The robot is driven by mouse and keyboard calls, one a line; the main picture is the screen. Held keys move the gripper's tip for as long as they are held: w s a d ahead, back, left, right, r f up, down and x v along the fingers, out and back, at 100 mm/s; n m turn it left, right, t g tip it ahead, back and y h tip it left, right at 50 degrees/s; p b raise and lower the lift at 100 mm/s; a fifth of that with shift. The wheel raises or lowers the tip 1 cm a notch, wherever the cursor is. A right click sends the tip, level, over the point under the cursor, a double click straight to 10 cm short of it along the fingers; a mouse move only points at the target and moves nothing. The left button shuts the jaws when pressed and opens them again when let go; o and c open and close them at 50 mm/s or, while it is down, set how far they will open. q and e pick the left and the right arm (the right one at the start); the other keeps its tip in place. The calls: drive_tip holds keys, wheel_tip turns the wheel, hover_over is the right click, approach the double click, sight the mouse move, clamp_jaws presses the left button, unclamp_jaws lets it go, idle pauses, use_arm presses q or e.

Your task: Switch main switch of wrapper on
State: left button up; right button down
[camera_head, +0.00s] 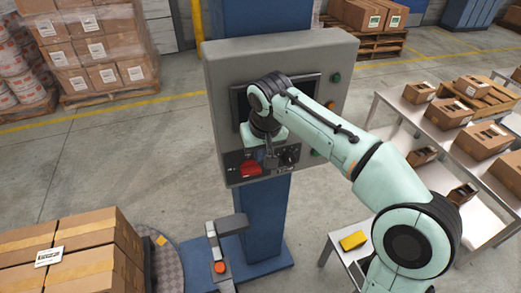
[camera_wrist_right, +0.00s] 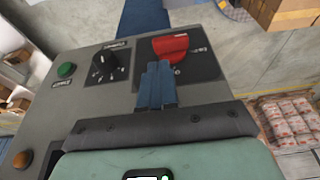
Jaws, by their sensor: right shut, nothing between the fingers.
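The wrapper's main switch is a red rotary handle (camera_head: 250,169) on a dark plate low on the grey control box (camera_head: 215,80). In the right wrist view the red handle (camera_wrist_right: 170,46) lies roughly across the picture, slightly tilted. My right gripper (camera_head: 271,161) is in front of the box, just beside the handle. Its blue fingers (camera_wrist_right: 157,72) are shut and empty, with the tips close to the handle's edge. I cannot tell whether they touch it. My arm hides part of the box's screen. My left gripper is not in view.
A black rotary knob (camera_wrist_right: 105,61) sits beside the red switch, with a green button (camera_wrist_right: 67,70) and an orange button (camera_wrist_right: 22,159) farther left. A blue column (camera_head: 262,220) carries the box. A carton stack (camera_head: 75,255) stands at lower left, a carton table (camera_head: 440,120) at right.

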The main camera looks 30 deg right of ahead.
sight(260, 169)
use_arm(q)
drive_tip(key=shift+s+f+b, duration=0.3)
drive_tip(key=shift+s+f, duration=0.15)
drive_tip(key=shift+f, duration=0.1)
use_arm(e)
drive_tip(key=x, duration=0.6)
drive_tip(key=shift+f, duration=0.1)
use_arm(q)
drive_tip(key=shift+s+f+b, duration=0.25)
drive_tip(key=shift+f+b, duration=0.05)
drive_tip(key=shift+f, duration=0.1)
use_arm(e)
drive_tip(key=shift+s+d+f+y, duration=0.1)
drive_tip(key=shift+d+y, duration=0.2)
drive_tip(key=shift+y, duration=0.5)
